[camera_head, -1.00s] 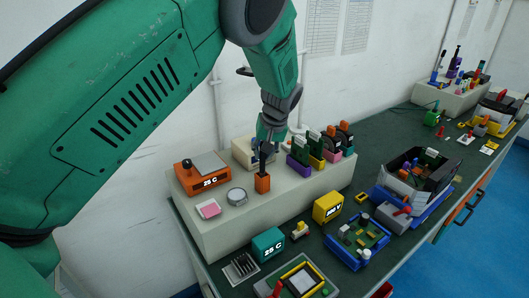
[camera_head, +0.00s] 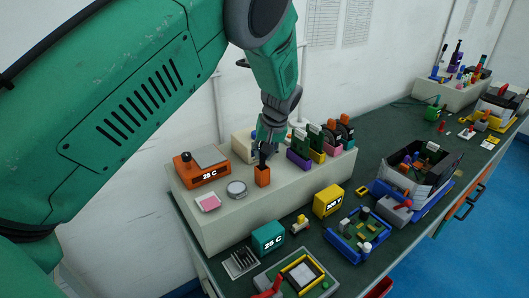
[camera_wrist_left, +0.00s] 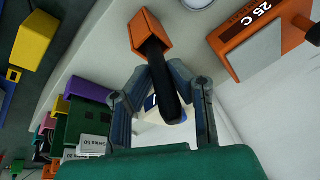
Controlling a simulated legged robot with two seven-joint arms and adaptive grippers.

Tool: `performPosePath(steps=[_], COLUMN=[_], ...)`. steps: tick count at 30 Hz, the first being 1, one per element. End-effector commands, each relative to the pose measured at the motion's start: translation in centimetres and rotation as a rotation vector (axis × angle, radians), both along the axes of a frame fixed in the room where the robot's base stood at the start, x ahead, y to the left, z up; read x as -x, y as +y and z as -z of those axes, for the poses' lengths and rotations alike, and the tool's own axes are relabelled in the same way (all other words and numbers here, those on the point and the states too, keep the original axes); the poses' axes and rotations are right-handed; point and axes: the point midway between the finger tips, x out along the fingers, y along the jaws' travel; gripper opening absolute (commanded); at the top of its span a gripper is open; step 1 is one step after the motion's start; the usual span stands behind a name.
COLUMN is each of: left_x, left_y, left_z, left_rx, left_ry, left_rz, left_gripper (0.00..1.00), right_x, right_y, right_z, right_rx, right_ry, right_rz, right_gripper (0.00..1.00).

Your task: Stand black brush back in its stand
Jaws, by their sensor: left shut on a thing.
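My left gripper (camera_head: 266,150) is shut on the black brush, right above the orange stand (camera_head: 262,177) on the pale raised shelf. In the left wrist view, the black brush (camera_wrist_left: 166,88) runs between the fingers of my left gripper (camera_wrist_left: 162,78) towards the mouth of the orange stand (camera_wrist_left: 148,32). Its far end appears to be inside the stand's opening; how deep it sits is hidden. The brush leans little, if at all, against the stand. My right gripper is not in view.
On the shelf (camera_head: 215,228) are an orange 25 C device (camera_head: 203,172), a round silver dish (camera_head: 236,188), a pink pad (camera_head: 208,203) and colored card racks (camera_head: 299,158) close to the right. Several boxes and trays fill the green bench below. The white wall stands close behind.

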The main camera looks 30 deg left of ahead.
Motion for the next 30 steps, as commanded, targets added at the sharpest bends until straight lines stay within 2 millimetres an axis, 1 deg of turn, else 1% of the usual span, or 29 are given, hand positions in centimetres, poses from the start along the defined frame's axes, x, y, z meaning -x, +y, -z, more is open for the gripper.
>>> performPosePath(steps=[10,11,12,13,21,23,26,29,30], left_x=[0.0,0.0,0.0,0.0,0.0,0.0,0.0,0.1,0.2], left_y=[0.0,0.0,0.0,0.0,0.0,-0.1,-0.3,-0.9,-1.1], left_z=[0.9,0.9,0.8,0.8,0.8,0.6,-0.2,-1.9,-2.7], left_rx=[-0.001,-0.001,-0.001,-0.001,-0.001,0.000,-0.001,-0.001,-0.001], left_ry=[-0.001,-0.001,-0.001,-0.001,-0.001,-0.001,-0.003,-0.004,-0.005], left_rz=[0.000,0.000,0.000,0.000,0.000,0.000,0.001,0.001,0.001], left_gripper=[0.00,0.22,0.36,0.40,0.40,0.40,0.40,0.40,0.40], right_x=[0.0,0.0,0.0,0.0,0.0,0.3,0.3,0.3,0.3], right_y=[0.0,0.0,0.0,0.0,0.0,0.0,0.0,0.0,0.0], right_z=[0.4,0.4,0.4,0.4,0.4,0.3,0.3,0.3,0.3], right_rx=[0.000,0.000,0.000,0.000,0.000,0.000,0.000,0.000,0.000], right_ry=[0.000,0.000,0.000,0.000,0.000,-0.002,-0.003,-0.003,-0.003], right_rz=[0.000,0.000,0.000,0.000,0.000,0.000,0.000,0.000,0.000], right_gripper=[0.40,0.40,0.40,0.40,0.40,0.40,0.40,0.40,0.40])
